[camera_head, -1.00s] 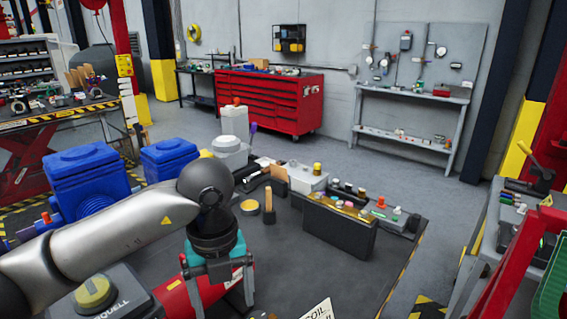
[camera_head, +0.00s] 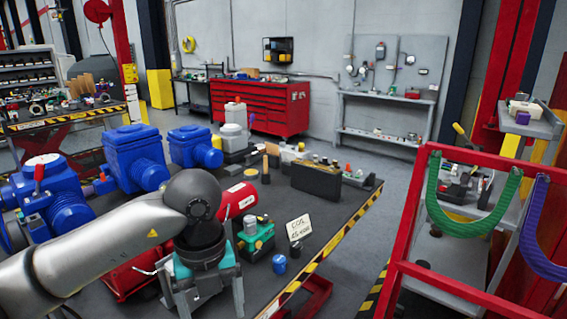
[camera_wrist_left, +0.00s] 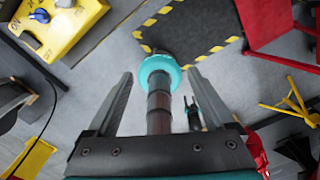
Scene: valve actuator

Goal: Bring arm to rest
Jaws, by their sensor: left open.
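My left arm comes in from the left in the head view. Its gripper (camera_head: 203,298) points down at the near left of the dark workbench (camera_head: 335,208), with its fingers apart. In the left wrist view the open fingers (camera_wrist_left: 160,78) have floor beyond them. A teal disc on a brown, banded shaft (camera_wrist_left: 159,105) shows between the fingers in the picture; I cannot tell how far below it is. No object is visibly gripped. Blue valve actuators (camera_head: 135,157) stand behind the arm. My right gripper is not in view.
A teal pump-like unit (camera_head: 256,236), a blue cap (camera_head: 279,264) and a sign (camera_head: 298,228) stand right of the gripper. A red cylinder (camera_head: 236,201) lies behind it. A red frame (camera_head: 408,225) with hanging slings stands at right. Grey floor (camera_head: 372,155) lies clear behind the bench.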

